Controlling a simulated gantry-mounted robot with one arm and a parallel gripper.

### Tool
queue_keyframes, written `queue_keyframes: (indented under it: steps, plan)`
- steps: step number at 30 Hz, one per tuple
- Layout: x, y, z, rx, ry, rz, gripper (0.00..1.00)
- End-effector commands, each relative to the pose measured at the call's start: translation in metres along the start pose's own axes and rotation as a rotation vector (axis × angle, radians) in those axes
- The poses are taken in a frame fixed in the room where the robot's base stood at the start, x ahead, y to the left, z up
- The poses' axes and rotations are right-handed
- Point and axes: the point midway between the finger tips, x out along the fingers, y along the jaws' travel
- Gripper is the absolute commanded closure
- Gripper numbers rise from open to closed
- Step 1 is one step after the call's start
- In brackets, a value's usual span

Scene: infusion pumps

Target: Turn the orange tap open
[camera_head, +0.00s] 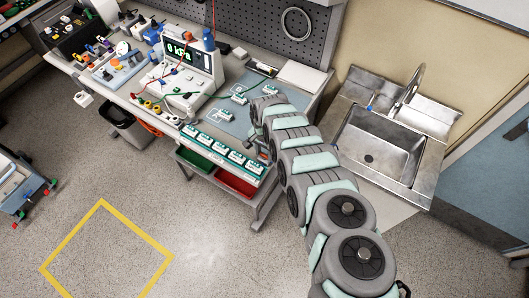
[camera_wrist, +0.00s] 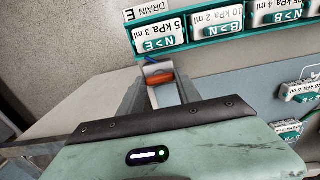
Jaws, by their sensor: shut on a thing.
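The orange tap (camera_wrist: 160,78) shows in the wrist view as a short orange handle at the bench edge, under the end of the teal rack. My gripper (camera_wrist: 161,88) has one finger on each side of it and is shut on it. The fingers hide part of the handle, so I cannot tell how far it is turned. A tag reading "DRAIN" (camera_wrist: 155,10) is beside the rack's end. In the head view my arm reaches to the bench's right front, and the gripper and tap are mostly hidden there.
The teal rack (camera_wrist: 215,39) holds several labelled pump modules close to my fingers. More modules lie on the blue-grey mat (camera_head: 232,118). Green (camera_head: 195,160) and red (camera_head: 236,183) bins sit below the bench. A steel sink (camera_head: 378,143) stands to the right.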

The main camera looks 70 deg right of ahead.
Motion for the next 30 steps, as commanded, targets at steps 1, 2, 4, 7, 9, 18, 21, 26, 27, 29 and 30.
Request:
queue_keyframes:
  steps: [1,2,4,7,9,18,21,26,27,29,30]
  plan:
    - [-0.0001,0.0,0.0,0.0,0.0,0.0,0.93]
    - [-0.0001,0.0,0.0,0.0,0.0,0.0,0.95]
    - [0.0,0.0001,0.0001,0.0,0.0,0.0,1.0]
    - [-0.0001,0.0001,0.0001,-0.002,0.0,0.0,1.0]
    - [-0.0002,0.0,0.0001,-0.009,0.0,0.0,1.0]
    - [-0.0014,-0.0003,0.0003,-0.128,-0.001,0.001,1.0]
    - [-0.0014,-0.0008,0.0006,-0.204,0.0,0.001,1.0]
    - [0.0,-0.0007,0.0014,-0.347,-0.001,0.001,1.0]
    - [0.0003,0.0,0.001,-0.384,-0.001,0.001,1.0]
    - [0.0006,-0.0003,0.0013,-0.439,-0.001,0.001,1.0]
    - [0.0006,-0.0005,0.0013,-0.474,-0.001,0.001,1.0]
